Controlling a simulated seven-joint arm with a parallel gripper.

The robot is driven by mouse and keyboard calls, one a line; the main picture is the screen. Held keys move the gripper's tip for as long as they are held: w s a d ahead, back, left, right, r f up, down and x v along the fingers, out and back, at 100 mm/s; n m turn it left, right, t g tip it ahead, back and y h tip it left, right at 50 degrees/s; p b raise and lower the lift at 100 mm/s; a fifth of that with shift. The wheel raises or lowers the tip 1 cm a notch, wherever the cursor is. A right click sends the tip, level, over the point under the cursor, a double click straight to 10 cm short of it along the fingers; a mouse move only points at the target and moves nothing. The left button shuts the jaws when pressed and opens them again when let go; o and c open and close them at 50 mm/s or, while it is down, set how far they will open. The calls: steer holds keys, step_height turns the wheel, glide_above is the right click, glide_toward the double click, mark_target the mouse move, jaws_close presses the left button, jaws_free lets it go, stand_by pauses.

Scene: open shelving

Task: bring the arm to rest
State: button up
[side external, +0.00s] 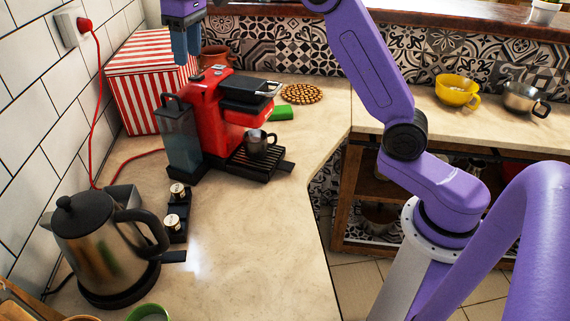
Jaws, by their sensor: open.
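My gripper (186,38) hangs at the top left of the side view, partly cut off by the upper edge. It appears in front of the striped box and behind or above the red coffee machine, and I see nothing held in it. The gap between its fingers is hard to make out from this angle. My purple arm reaches up from the right, leaves the top of the picture and comes back down at the gripper.
A red coffee machine (208,115) holds a metal cup (256,146). A red-white striped box (125,95) stands behind it. A kettle (95,240) is front left.

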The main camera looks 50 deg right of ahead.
steer(key=s+a+f+n, duration=0.2)
steer(key=s+f, duration=0.1)
steer(key=s, duration=0.7)
steer(key=s+a+f+n, duration=0.2)
steer(key=s+a, duration=0.1)
steer(key=s, duration=0.7)
steer(key=s+d+f+n, duration=0.1)
steer(key=s+d+f, duration=0.2)
steer(key=s, duration=0.4)
steer(key=s+d+f+n, duration=0.1)
steer(key=s+d+f, duration=0.2)
steer(key=s, duration=0.4)
steer(key=s+d+f+n+g, duration=0.1)
steer(key=s+d+f+n, duration=0.1)
steer(key=s, duration=0.5)
step_height(320, 180, down, 2)
steer(key=shift+d+f, duration=0.15)
steer(key=shift+d, duration=0.6)
